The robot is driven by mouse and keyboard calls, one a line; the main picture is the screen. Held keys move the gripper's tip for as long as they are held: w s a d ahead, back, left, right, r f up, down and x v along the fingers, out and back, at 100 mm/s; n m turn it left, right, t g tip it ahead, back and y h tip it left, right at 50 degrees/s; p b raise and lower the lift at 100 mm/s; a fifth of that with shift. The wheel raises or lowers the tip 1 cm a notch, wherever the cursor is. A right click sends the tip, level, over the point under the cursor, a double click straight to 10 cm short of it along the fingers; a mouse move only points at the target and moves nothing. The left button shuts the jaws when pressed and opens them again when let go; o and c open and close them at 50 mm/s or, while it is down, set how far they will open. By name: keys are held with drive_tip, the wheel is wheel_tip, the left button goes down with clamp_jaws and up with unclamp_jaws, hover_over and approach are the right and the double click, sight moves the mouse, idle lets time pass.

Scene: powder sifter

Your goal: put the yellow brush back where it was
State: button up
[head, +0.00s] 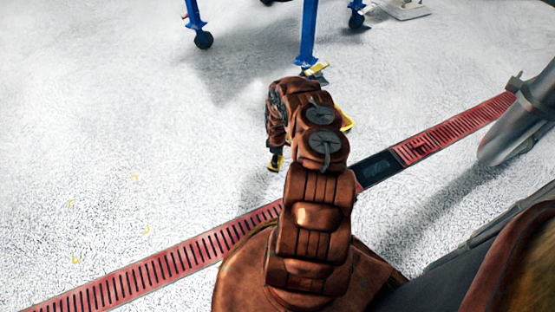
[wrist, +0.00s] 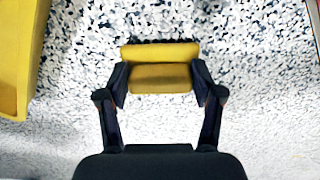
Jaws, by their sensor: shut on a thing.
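My gripper (wrist: 160,88) is shut on the yellow brush (wrist: 160,76). The brush sits between the two dark fingertips in the wrist view, with dark bristles along its far edge. In the head view a small yellow part of the brush (head: 274,163) shows below my gripper, left of my arm. It is over or near the speckled white floor; I cannot tell whether it touches it. The spot where the brush was cannot be told for sure.
A larger yellow object (wrist: 18,60) stands at the left in the wrist view. A yellow piece (head: 346,120) shows behind my arm. Blue legs on wheels (head: 309,35) stand at the back. A red floor grating (head: 170,265) crosses the floor. Yellow corner marks (head: 146,232) lie on open floor left.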

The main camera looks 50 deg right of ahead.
drive_tip(key=o, duration=1)
drive_tip(key=shift+f, duration=0.1)
